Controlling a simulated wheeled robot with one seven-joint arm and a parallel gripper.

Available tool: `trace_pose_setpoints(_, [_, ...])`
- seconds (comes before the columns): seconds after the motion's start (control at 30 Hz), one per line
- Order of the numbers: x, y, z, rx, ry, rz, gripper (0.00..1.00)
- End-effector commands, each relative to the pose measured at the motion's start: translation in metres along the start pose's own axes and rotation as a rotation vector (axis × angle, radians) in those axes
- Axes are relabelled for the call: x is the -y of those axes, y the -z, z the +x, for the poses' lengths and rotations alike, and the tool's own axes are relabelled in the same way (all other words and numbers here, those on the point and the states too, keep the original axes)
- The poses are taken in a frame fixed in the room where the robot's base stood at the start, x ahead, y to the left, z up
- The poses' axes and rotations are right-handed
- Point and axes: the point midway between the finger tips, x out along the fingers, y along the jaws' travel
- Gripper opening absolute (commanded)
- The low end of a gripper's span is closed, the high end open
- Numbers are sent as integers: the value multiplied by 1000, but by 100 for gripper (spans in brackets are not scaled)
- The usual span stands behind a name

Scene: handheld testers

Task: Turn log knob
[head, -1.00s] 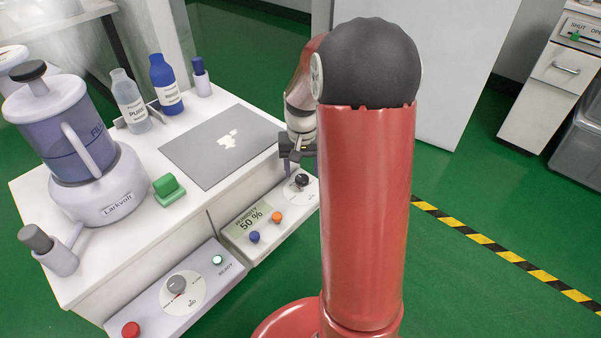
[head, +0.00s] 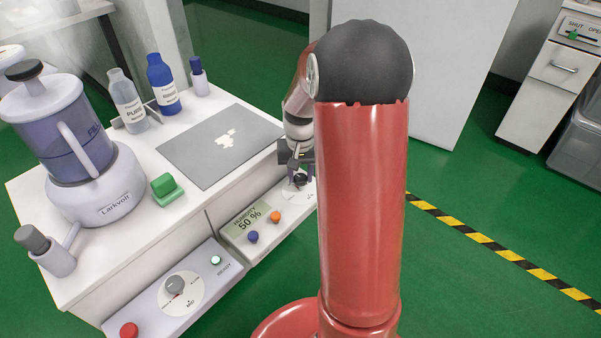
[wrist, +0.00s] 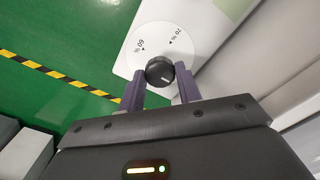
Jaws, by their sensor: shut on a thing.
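The black round knob (head: 300,180) is at the right end of the humidity panel (head: 233,238), whose display reads 50 %. In the wrist view the knob (wrist: 160,70) shows a white pointer line and sits on a white dial (wrist: 163,45) marked 60 % and 70 %. My gripper (head: 299,175) is down at the knob. In the wrist view its two purple fingers (wrist: 160,76) are on either side of the knob, shut on it. My arm partly hides the panel's right end in the head view.
A blue button (head: 253,237) and an orange button (head: 275,216) are left of the knob. A second panel with a grey knob (head: 175,285) is at lower left. A grey mat (head: 200,165), bottles and a blender (head: 95,190) are on the white counter. Green floor is open at right.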

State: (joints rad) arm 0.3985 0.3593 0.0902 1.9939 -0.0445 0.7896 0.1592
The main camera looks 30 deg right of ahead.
Motion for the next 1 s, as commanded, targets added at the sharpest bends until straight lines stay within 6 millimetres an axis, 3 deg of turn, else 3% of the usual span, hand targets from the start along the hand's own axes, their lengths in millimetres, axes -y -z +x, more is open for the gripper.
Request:
trace_pose_setpoints(0.37, [0, 0, -1, 0, -1, 148, 11])
trace_pose_setpoints(1.0, [0, 0, -2, 0, -1, 740, 11])
